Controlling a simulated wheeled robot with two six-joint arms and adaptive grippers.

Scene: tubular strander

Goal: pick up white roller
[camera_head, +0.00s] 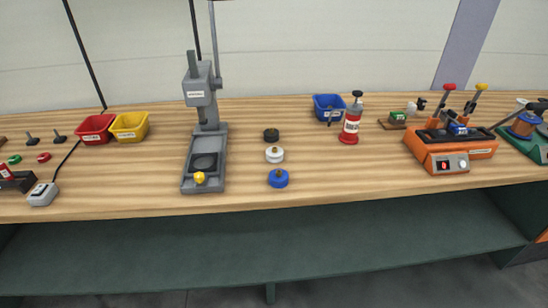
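The white roller (274,155) sits on the wooden workbench (230,202), a short round piece with a small brass-coloured top. It is the middle one of a row of three, between a black roller (271,135) behind it and a blue roller (278,178) in front. The three stand apart with small gaps. Neither of my grippers is in view, and nothing touches the white roller.
A grey press (205,130) stands left of the rollers. Red (96,128) and yellow (129,125) bins stand left. Bench space right of the rollers is clear.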

